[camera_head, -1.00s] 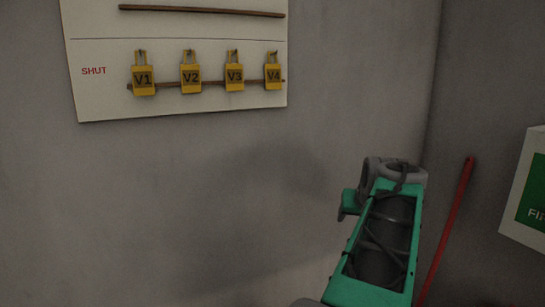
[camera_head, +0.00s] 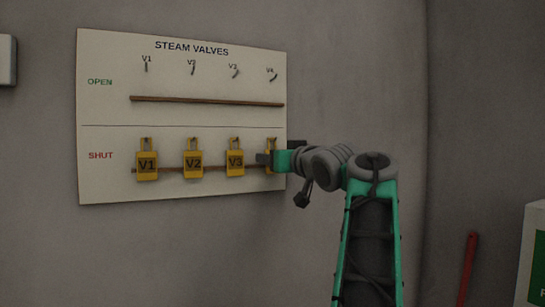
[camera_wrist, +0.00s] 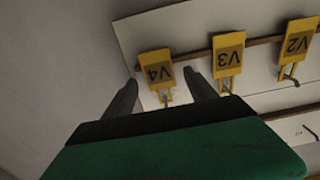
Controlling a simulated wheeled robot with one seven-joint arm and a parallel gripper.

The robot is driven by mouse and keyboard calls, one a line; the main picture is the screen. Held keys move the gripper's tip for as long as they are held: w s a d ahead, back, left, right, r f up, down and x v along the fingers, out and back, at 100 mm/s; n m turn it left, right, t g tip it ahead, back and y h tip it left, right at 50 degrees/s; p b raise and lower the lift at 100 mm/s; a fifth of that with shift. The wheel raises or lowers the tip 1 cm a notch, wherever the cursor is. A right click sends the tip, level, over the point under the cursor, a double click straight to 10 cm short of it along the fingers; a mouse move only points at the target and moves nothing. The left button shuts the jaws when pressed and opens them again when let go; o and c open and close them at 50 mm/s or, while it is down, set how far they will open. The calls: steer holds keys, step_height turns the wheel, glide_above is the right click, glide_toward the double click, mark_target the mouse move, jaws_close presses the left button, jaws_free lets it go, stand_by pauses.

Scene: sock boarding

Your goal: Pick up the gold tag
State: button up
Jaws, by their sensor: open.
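Several yellow-gold tags hang on hooks in the SHUT row of the wall board. They are marked V1 (camera_head: 147,172), V2 (camera_head: 193,171), V3 (camera_head: 235,168) and V4 (camera_head: 271,144). My gripper (camera_head: 264,158) is at the V4 tag, at the board's right edge, and hides part of it. In the wrist view the V4 tag (camera_wrist: 155,66) shows upside down between and just beyond my two open fingertips (camera_wrist: 160,77). V3 (camera_wrist: 228,55) and V2 (camera_wrist: 298,40) hang to its right there. I cannot tell whether a finger touches V4.
The white STEAM VALVES board (camera_head: 110,120) has a brown upper rail (camera_head: 205,100) with empty hooks above it in the OPEN row. A red pole (camera_head: 467,270) and a white-and-green box (camera_head: 533,250) stand at the right. A grey box (camera_head: 7,60) is at upper left.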

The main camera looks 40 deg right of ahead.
steer(key=shift+w, duration=0.25)
steer(key=shift+s, duration=0.15)
steer(key=shift+c, duration=0.3)
jaws_close()
